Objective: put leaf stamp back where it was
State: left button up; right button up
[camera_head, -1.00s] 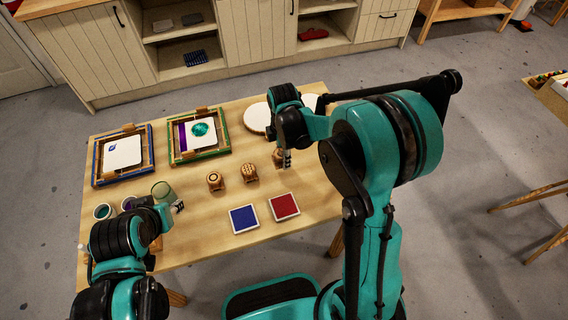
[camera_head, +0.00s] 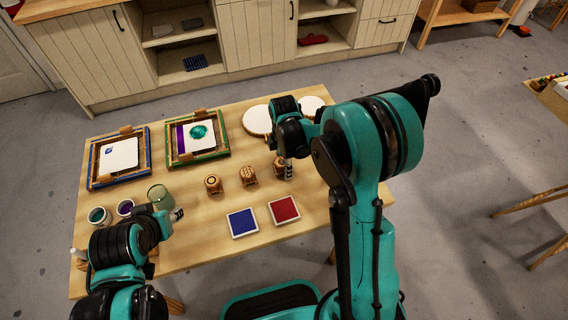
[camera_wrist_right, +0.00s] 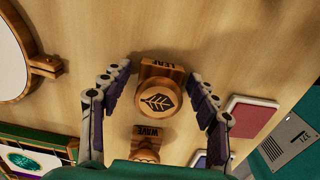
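The leaf stamp (camera_wrist_right: 160,95) is a wooden block with a round knob bearing a dark leaf and the word LEAF; it stands on the table. In the head view the leaf stamp (camera_head: 279,166) is the right one of three stamps, partly hidden by my right gripper. My right gripper (camera_wrist_right: 159,80) is open, its fingers apart on both sides of the leaf stamp, with visible gaps. My right gripper (camera_head: 288,169) also shows over the table in the head view. My left gripper (camera_head: 178,214) is beside a green glass; its opening is unclear.
The wave stamp (camera_wrist_right: 147,146) stands close beside the leaf stamp. Red (camera_head: 284,210) and blue (camera_head: 242,223) ink pads lie in front. A green frame (camera_head: 198,155), a blue frame (camera_head: 120,171) and a round white hoop (camera_head: 257,120) lie behind. A green glass (camera_head: 159,196) stands left.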

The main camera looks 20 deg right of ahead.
jog(key=shift+r, duration=0.25)
notch_tip(320, 180, up, 11)
jog(key=p, duration=0.4)
jog(key=s+d+r+m+t, duration=0.1)
jog(key=s+r+m+t, duration=0.2)
jog(key=s+m, duration=0.5)
jog(key=s+d+r+m+t, duration=0.1)
jog(key=s+r+m+t, duration=0.3)
jog(key=s+m, duration=0.5)
jog(key=shift+r+m, duration=0.7)
jog(key=shift+r, duration=0.25)
